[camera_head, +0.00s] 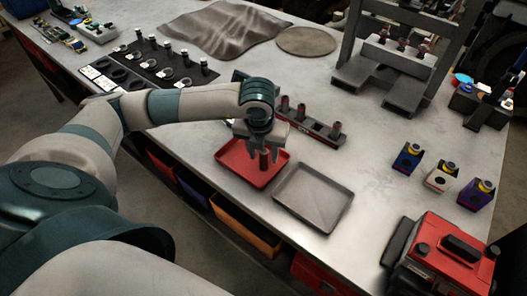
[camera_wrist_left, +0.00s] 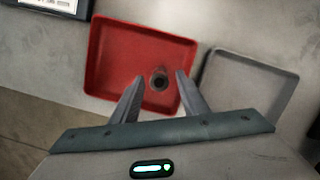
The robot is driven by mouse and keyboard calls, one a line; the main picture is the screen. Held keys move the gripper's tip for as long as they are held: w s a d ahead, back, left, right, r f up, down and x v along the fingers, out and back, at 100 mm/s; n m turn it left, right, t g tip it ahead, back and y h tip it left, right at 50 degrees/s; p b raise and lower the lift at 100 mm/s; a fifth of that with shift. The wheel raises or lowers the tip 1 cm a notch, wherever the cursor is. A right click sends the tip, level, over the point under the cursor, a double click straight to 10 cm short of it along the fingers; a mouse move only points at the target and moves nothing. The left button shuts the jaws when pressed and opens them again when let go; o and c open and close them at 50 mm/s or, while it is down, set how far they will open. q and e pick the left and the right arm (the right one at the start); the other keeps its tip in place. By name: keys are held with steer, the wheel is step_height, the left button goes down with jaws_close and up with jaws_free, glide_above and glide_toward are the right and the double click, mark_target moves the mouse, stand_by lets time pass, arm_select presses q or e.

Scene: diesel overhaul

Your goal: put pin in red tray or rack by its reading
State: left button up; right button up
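The red tray (camera_head: 238,168) lies on the bench near its front edge; it also fills the middle of the left wrist view (camera_wrist_left: 110,60). A dark pin with a reddish-brown part (camera_head: 264,158) is upright over the tray floor. The left wrist view shows the pin end-on (camera_wrist_left: 160,78), between my left fingertips with a gap on each side. My left gripper (camera_head: 262,150) points down over the tray, open around the pin. Whether the pin's foot touches the tray is hard to tell. A dark rack (camera_head: 318,128) behind holds several similar pins. My right gripper is out of view.
A grey tray (camera_head: 314,197) lies just right of the red tray. A red machine (camera_head: 440,258) stands at the front right, with small coloured blocks (camera_head: 440,177) behind it. A black mat with parts (camera_head: 150,62) is at the back left. Bench right of the rack is clear.

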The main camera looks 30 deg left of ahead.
arm_select(q)
steer(key=shift+r, duration=0.15)
step_height(320, 180, up, 12)
steer(key=s+b, duration=0.2)
steer(key=shift+d+f+b, duration=0.2)
steer(key=shift+d+b, duration=0.15)
steer(key=shift+b, duration=0.05)
steer(key=shift+s, duration=0.2)
stand_by(0.8)
